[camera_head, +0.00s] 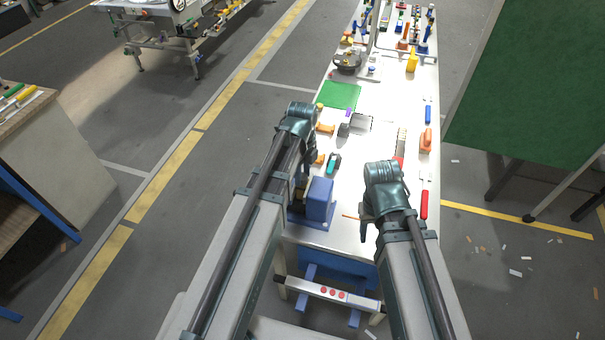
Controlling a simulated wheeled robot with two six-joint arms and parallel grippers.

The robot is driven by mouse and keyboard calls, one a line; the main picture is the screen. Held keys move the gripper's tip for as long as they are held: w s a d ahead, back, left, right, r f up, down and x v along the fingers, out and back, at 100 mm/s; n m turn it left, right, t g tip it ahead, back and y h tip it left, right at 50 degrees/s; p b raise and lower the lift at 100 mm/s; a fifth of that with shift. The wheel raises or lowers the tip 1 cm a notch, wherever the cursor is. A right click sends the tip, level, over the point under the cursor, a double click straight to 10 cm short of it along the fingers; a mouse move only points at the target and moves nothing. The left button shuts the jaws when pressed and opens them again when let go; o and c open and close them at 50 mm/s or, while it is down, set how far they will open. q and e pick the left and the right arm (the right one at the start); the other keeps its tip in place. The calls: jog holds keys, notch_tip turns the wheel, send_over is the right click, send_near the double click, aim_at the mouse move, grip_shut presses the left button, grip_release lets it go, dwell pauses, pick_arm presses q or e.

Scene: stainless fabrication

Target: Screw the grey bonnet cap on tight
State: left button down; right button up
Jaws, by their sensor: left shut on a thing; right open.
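My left gripper (301,186) is low over the near left part of the bench, beside a blue block-shaped fixture (319,200). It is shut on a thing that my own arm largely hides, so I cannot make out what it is. My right gripper (365,228) is open and empty over the near right part of the bench, apart from the fixture. I cannot pick out the grey bonnet cap for certain. A small dark grey piece (343,130) lies further back on the bench.
The long white bench (376,190) carries a green mat (341,95), orange-handled pieces (325,128), a teal-and-black tool (334,163), a grey tray (361,123) and a red-handled tool (424,205) along the right edge. Bare bench shows between the fixture and the right edge.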

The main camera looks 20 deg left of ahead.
pick_arm(q)
jog(key=shift+m, duration=0.5)
jog(key=shift+c, duration=1.9)
grip_release()
jog(key=shift+r, duration=0.1)
notch_tip(320, 180, up, 14)
jog(key=p, duration=1.4)
jog(key=shift+f, duration=0.2)
jog(key=s+d+f+n+b, duration=0.5)
jog(key=s+f+n+b, duration=0.2)
jog(key=f+n+b, duration=0.2)
jog(key=s+d+f+n+y+b, duration=0.1)
jog(key=s+d+f+n+b, duration=0.4)
jog(key=s+f+n+b, duration=0.2)
jog(key=f+n+b, duration=0.2)
jog(key=n, duration=0.1)
jog(key=shift+s+d, duration=0.25)
